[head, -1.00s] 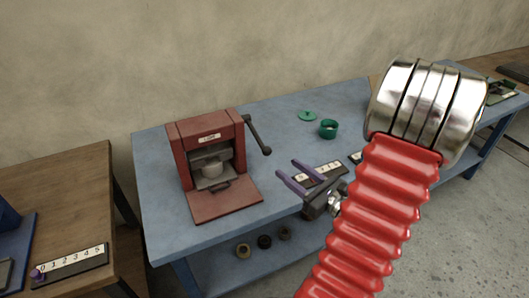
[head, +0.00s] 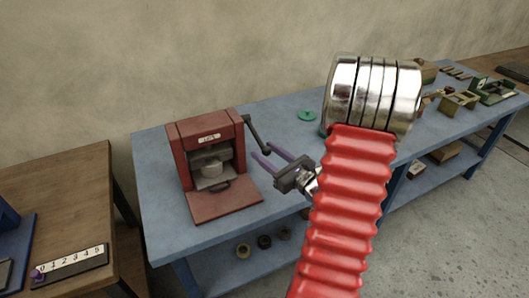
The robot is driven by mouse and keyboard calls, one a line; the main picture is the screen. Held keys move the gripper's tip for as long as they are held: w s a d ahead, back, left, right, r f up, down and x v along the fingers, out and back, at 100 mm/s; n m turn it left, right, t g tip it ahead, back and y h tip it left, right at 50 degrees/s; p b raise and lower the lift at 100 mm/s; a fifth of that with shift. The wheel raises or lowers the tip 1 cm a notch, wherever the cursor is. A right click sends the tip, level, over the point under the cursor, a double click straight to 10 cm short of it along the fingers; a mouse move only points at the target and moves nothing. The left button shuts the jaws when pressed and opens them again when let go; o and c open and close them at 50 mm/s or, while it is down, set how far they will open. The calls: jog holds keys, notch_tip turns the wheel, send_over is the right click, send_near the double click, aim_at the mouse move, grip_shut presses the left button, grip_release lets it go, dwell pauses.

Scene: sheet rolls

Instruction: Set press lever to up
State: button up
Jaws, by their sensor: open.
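The red press (head: 208,152) stands on the blue bench, with a small pale label on top and a grey cylinder (head: 211,167) inside. Its dark lever (head: 256,136) is on the right side and slopes down to the right, ending in a thicker knob. My gripper (head: 266,153), with two purple fingers, is open and points left. Its fingertips are close to the lever's knob end. I cannot tell whether they touch it or whether the knob is between them.
The blue bench (head: 160,222) runs to the right. A green lid (head: 307,115) lies behind my arm. Several tools and boxes stand at the far right. A wooden table (head: 75,180) with a numbered strip (head: 70,263) is at left. Several dark rings lie on the lower shelf.

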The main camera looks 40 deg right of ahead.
jog(key=shift+w, duration=0.5)
jog(key=shift+c, duration=0.5)
grip_shut()
